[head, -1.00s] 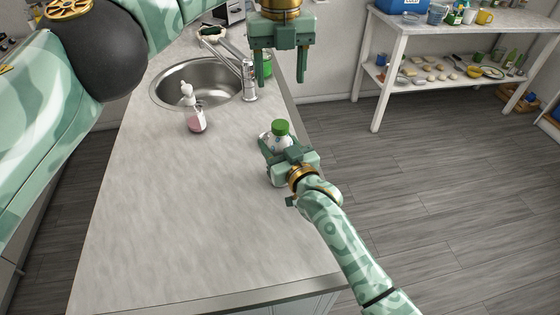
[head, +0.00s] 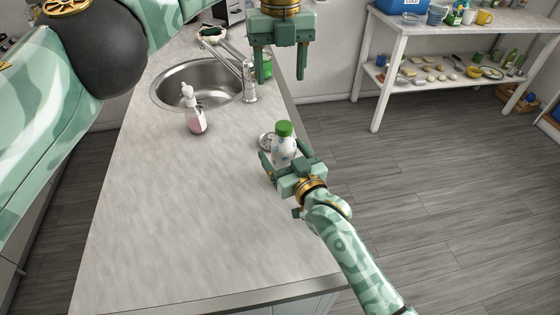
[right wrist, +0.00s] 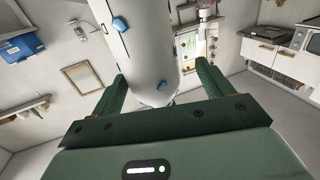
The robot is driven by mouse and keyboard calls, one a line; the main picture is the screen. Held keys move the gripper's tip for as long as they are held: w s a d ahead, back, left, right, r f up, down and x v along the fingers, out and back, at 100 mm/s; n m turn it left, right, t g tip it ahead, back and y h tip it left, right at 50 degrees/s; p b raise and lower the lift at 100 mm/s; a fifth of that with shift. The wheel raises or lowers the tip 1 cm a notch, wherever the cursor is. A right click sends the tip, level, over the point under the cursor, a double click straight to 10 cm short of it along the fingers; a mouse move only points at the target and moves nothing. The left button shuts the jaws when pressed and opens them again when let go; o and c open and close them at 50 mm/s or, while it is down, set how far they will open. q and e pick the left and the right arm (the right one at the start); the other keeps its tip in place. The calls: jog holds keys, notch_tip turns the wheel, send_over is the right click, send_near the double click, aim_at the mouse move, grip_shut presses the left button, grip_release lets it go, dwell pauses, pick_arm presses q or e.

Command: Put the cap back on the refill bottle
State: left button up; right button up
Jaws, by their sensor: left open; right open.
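A white bottle with blue spots (head: 285,152) stands upright on the counter near its right edge. A green cap (head: 284,128) sits on its top; whether it is fully seated I cannot tell. My right gripper (head: 282,160) is open, low on the near side of the bottle, with a finger on either side. In the right wrist view the bottle (right wrist: 145,50) shows between the open fingers (right wrist: 160,85), and its cap is out of that view. My left gripper (head: 280,65) is open and empty, above the far right part of the counter.
A clear pump bottle with pink liquid (head: 196,122) stands left on the counter (head: 180,210). A sink (head: 190,84) with a tap (head: 248,84) lies behind it. The near counter is clear.

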jog(key=p+v, duration=0.1)
jog(key=v, duration=1.2)
jog(key=shift+d, duration=0.15)
